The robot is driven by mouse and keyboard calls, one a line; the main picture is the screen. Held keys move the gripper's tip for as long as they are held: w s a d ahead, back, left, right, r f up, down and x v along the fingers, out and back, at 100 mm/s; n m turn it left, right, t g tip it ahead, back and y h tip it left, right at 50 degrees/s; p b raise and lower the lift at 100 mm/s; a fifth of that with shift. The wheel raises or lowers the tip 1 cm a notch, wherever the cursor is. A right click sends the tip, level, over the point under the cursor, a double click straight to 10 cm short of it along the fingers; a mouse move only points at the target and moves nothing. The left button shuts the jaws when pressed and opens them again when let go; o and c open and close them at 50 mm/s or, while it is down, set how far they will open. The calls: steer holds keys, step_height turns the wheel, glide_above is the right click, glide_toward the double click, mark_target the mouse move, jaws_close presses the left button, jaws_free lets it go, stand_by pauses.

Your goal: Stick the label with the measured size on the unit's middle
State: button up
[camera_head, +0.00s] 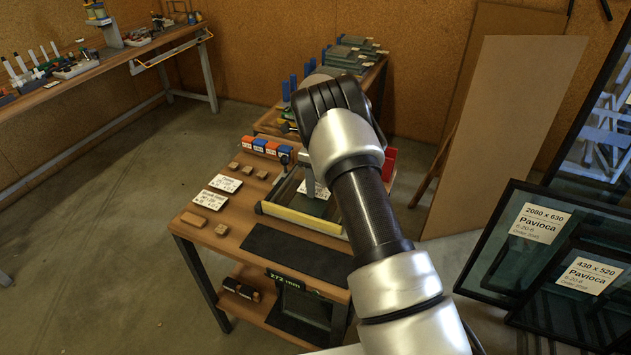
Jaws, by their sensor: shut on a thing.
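The unit (312,204) lies on the wooden workbench, a dark glass pane with a yellow strip along its near edge. My arm crosses in front and hides its right part. Two more white printed labels, one farther back (225,183) and one nearer (210,199), lie flat on the bench to the left. A green readout (283,279) below the bench's front edge shows 272 mm.
Small wooden blocks (194,219) lie near the labels, and blue and orange blocks (259,145) stand behind. A dark mat (295,256) covers the bench front. Labelled glass panes (541,224) lean at right near a brown board (512,120). The floor at left is clear.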

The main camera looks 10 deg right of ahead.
steer(key=shift+f, duration=0.25)
steer(key=o, duration=1.1)
step_height(320, 180, up, 17)
steer(key=shift+r, duration=0.2)
